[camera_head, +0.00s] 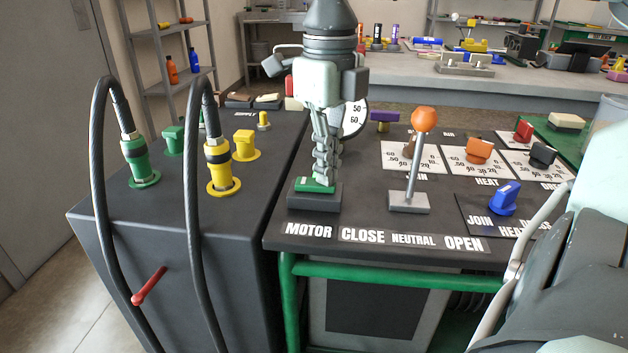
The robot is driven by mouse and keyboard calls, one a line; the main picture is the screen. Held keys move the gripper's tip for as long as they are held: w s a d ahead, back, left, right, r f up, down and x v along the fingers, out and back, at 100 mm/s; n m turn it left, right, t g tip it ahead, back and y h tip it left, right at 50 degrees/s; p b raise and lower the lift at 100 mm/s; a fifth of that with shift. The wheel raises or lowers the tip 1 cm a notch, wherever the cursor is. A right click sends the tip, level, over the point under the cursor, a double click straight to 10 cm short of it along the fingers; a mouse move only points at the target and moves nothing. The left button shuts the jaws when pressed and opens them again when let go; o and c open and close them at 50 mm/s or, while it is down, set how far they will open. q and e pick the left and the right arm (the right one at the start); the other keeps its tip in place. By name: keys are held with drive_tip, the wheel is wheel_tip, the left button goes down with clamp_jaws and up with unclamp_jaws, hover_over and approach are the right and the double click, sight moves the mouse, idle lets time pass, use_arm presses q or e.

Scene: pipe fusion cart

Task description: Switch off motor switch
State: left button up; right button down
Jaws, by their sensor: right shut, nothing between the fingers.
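The motor switch (314,187) is a green rocker in a dark block, behind the white MOTOR label on the black panel. My right gripper (324,178) points straight down over it, its fingers shut and empty. The fingertips are at the green rocker and cover part of it; I cannot tell whether they touch it or which way the rocker is tilted. My left gripper is not in view.
A lever with an orange knob (424,118) stands close to the right of the gripper. A blue knob (503,198) and several dials are farther right. Green (137,160) and yellow (217,168) hose connectors stand on the dark cabinet to the left.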

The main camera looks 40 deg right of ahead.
drive_tip(key=shift+r+p, duration=2.3)
drive_tip(key=shift+r, duration=1.15)
drive_tip(key=shift+f, duration=0.1)
